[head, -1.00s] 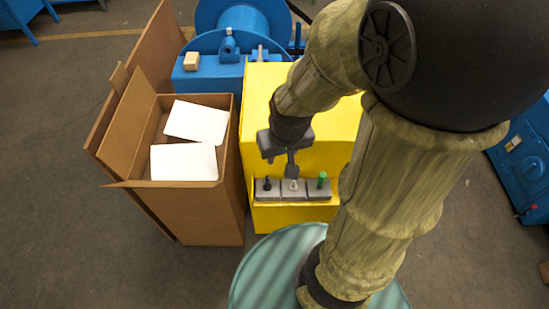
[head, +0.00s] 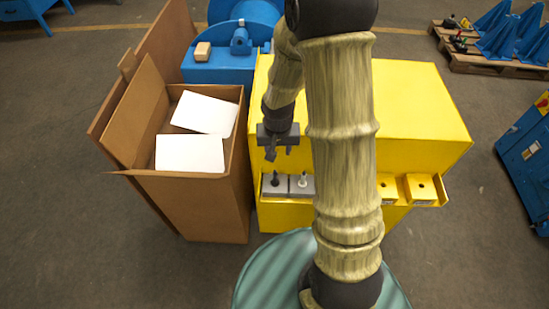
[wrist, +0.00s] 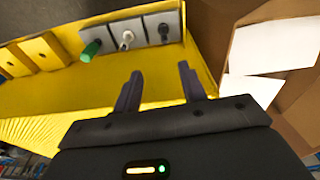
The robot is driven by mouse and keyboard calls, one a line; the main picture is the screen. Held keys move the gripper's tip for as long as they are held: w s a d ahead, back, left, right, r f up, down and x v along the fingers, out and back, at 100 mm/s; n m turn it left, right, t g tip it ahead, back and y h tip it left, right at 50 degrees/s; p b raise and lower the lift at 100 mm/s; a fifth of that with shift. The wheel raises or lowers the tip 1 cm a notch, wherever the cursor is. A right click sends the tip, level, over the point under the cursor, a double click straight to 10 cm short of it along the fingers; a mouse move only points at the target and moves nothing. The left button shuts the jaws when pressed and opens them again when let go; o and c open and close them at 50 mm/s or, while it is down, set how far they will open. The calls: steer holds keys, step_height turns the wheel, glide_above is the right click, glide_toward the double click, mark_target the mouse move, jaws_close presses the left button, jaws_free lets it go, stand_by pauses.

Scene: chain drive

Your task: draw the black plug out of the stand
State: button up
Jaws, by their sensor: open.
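The black plug (head: 276,179) stands upright in the left grey block of the stand (head: 289,190), on the front ledge of the yellow cabinet. In the wrist view the black plug (wrist: 163,31) is the rightmost of three plugs, beyond my fingertips. A white plug (wrist: 127,38) and a green plug (wrist: 91,48) sit in the blocks beside it. In the head view my arm hides the green plug. My gripper (head: 279,153) is open and empty, above and behind the black plug, apart from it. It also shows in the wrist view (wrist: 160,72).
An open cardboard box (head: 205,205) with white sheets stands close left of the yellow cabinet (head: 420,110). Yellow holders (head: 424,190) with holes sit right of the stand. A blue machine (head: 215,68) is behind. Open floor lies to the right.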

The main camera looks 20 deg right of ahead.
glide_above(275, 173)
steer(key=s, duration=0.2)
step_height(275, 173, down, 4)
steer(key=shift+w+a+f+m, duration=0.25)
steer(key=shift+a+f+m, duration=0.05)
steer(key=shift+s, duration=0.15)
steer(key=f, duration=0.5)
steer(key=w+f, duration=0.1)
steer(key=f, duration=0.5)
steer(key=w+f, duration=0.1)
steer(key=f, duration=0.5)
steer(key=shift+d+f, duration=0.1)
steer(key=shift+d, duration=0.25)
jaws_close()
